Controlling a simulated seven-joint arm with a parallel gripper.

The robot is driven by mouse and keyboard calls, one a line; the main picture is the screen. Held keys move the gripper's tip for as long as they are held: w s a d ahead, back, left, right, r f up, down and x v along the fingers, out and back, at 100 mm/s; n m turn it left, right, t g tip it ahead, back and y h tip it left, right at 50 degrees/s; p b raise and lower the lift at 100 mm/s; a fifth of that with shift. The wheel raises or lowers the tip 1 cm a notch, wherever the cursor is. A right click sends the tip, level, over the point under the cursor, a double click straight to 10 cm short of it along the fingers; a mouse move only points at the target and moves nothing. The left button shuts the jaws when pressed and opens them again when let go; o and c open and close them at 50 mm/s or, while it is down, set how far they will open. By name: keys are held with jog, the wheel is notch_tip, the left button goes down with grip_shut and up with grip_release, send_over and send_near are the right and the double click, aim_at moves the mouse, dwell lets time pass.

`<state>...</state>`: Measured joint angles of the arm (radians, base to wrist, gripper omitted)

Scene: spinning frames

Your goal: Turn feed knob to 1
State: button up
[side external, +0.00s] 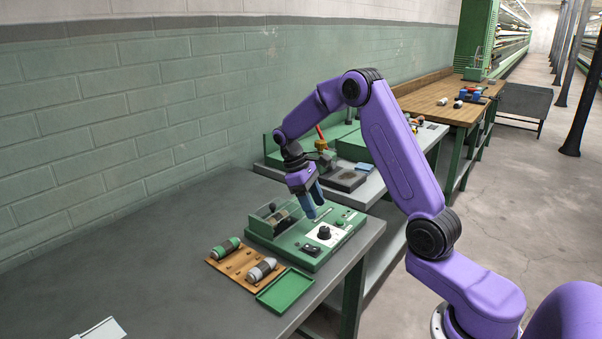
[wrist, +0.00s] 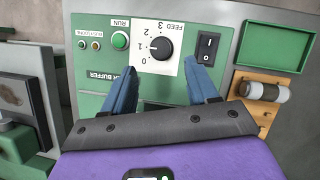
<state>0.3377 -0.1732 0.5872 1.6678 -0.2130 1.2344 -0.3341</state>
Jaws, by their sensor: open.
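The feed knob (wrist: 161,48) is a round black knob on a white plate marked FEED (wrist: 172,28), with numbers 0 to 3 along one side. A light mark on the knob appears to face the 1, but it is small. The knob also shows in the side external view (side external: 324,233) on top of the green machine panel (side external: 290,243). My gripper (side external: 312,210) is above the panel, with its blue fingers pointing down. In the wrist view my gripper (wrist: 160,69) is open and empty, its fingertips on either side just below the knob. I see no contact with it.
A black rocker switch (wrist: 208,47) and a green RUN button (wrist: 120,40) flank the knob. A wooden board (side external: 240,262) with spools and an empty green tray (side external: 285,291) lie in front. The grey bench's left side is mostly clear.

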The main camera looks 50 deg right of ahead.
jog(key=v, duration=1)
jog(key=shift+r, duration=0.1)
jog(key=s+a+n+t, duration=0.3)
jog(key=s+a+n, duration=0.2)
jog(key=s+a, duration=0.9)
jog(key=s+a+f+n+y, duration=0.1)
jog(key=s+a+f+n, duration=0.1)
jog(key=s, duration=0.7)
jog(key=s+a+f+n+t+y, duration=0.1)
jog(key=s+f+n, duration=0.1)
jog(key=s, duration=0.8)
jog(key=shift+a, duration=0.4)
